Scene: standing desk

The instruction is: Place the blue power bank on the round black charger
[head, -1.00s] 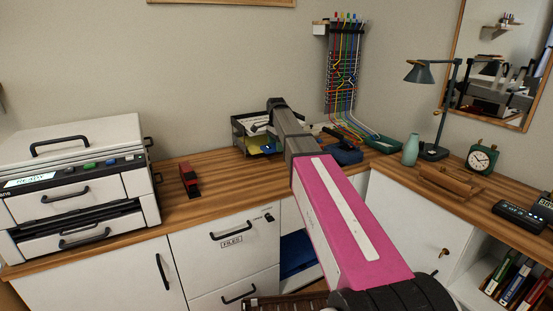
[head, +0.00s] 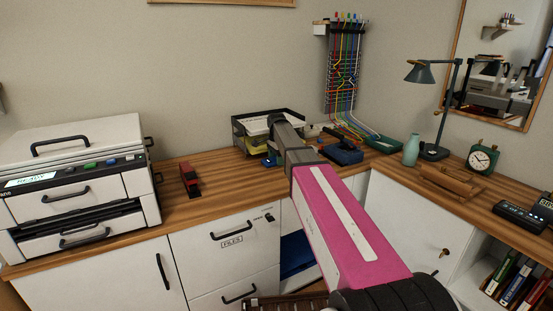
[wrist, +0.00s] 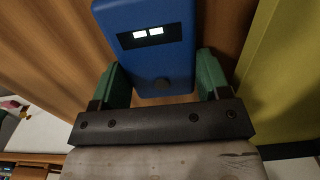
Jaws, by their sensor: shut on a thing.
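The blue power bank (wrist: 150,65) fills the top middle of the wrist view, with a dark display showing two white lit marks and a round button. My gripper (wrist: 160,78) is shut on it, with one green finger on each side. In the head view, the end of my arm is beside the black desk tray, and a small blue-teal bit of gripper or power bank (head: 270,159) shows below my wrist. My arm hides most of it. I cannot make out the round black charger in either view.
The black tray (head: 240,143) holds papers and something yellow, which lies close on the right in the wrist view (wrist: 275,60). A blue box (head: 343,156) sits right of my arm. A red stapler (head: 190,181) and white printer (head: 75,170) stand left. Wooden desktop (head: 225,180) between is clear.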

